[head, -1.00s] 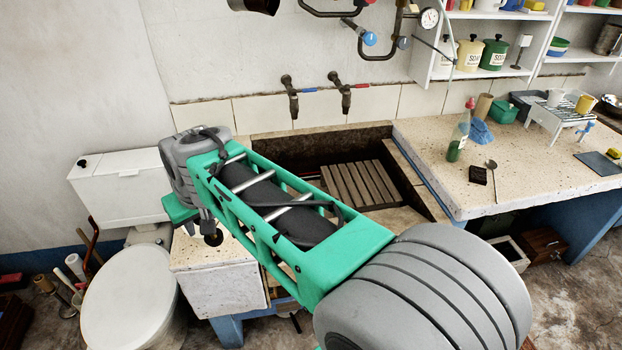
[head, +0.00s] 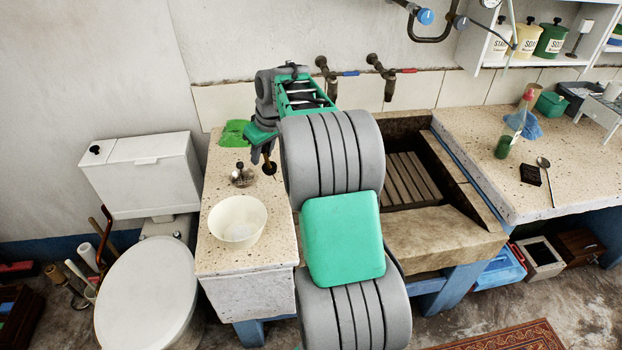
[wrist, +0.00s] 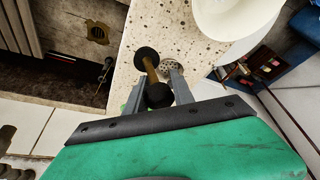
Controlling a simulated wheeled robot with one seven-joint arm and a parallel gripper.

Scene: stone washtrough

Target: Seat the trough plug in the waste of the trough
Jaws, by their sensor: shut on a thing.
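The trough plug (wrist: 147,56) has dark rounded ends joined by a brownish stem. My gripper (wrist: 156,82) is shut on it, with a grey finger on each side. In the head view my gripper (head: 262,150) holds the plug (head: 269,169) above the speckled left counter, near the trough's left side. The stone trough (head: 440,228) has a slatted wooden board inside. My arm hides that part of the trough in the head view.
A cream bowl (head: 237,222), a small metal item (head: 241,176) and a green cloth (head: 234,133) are on the left counter (head: 215,270). Taps (head: 382,77) hang over the trough. A bottle (head: 521,112) stands on the right counter.

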